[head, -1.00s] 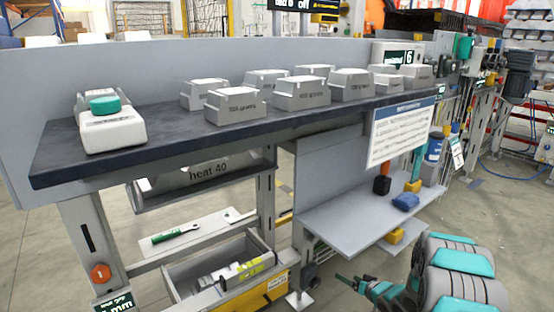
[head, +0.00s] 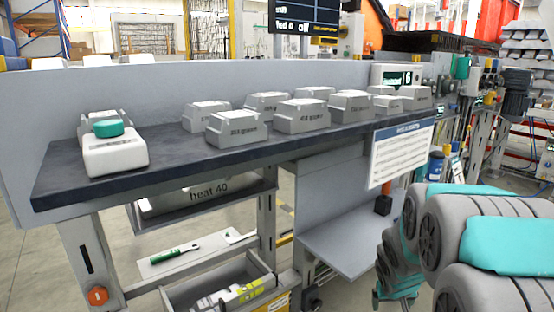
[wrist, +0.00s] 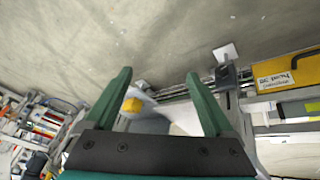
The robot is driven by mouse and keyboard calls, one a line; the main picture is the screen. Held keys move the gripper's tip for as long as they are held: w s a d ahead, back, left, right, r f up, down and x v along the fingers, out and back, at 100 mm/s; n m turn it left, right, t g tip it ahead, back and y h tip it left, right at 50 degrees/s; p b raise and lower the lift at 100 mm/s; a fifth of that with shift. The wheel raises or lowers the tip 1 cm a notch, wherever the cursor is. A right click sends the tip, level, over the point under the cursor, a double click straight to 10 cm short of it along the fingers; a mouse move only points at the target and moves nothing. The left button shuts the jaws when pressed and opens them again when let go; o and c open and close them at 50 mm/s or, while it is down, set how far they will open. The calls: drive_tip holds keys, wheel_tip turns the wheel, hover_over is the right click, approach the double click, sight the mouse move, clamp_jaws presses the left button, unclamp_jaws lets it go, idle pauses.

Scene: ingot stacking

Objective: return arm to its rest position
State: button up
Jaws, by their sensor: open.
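My arm (head: 480,240), grey with teal covers, is folded at the lower right of the head view, to the right of the workbench (head: 250,150). My gripper (wrist: 160,95) shows in the wrist view with two green fingers spread apart. Nothing is held between them. Past the fingers are the concrete floor, a lower shelf and a yellow object (wrist: 132,105). In the head view the fingertips are hidden or out of frame.
Several grey ingots (head: 302,115) stand on the bench top. A white device with a teal button (head: 115,150) sits at its left end. A sign (head: 401,153) hangs at the front edge. A drawer (head: 225,290) with tools is below. Floor shows at right.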

drive_tip(key=s+a+r+g+y, duration=0.1)
drive_tip(key=s+a+r+g, duration=0.3)
drive_tip(key=s, duration=0.7)
drive_tip(key=s+a+r+n+y, duration=0.1)
drive_tip(key=s+a, duration=0.4)
drive_tip(key=s, duration=0.6)
drive_tip(key=s+a+r+g+y, duration=0.1)
drive_tip(key=s+a+r+g, duration=0.3)
drive_tip(key=s, duration=0.7)
wheel_tip(320, 180, up, 6)
drive_tip(key=a+t+p, duration=0.1)
drive_tip(key=p, duration=0.6)
drive_tip(key=shift+s+t, duration=0.2)
drive_tip(key=shift+t, duration=0.1)
drive_tip(key=shift+a+f, duration=0.1)
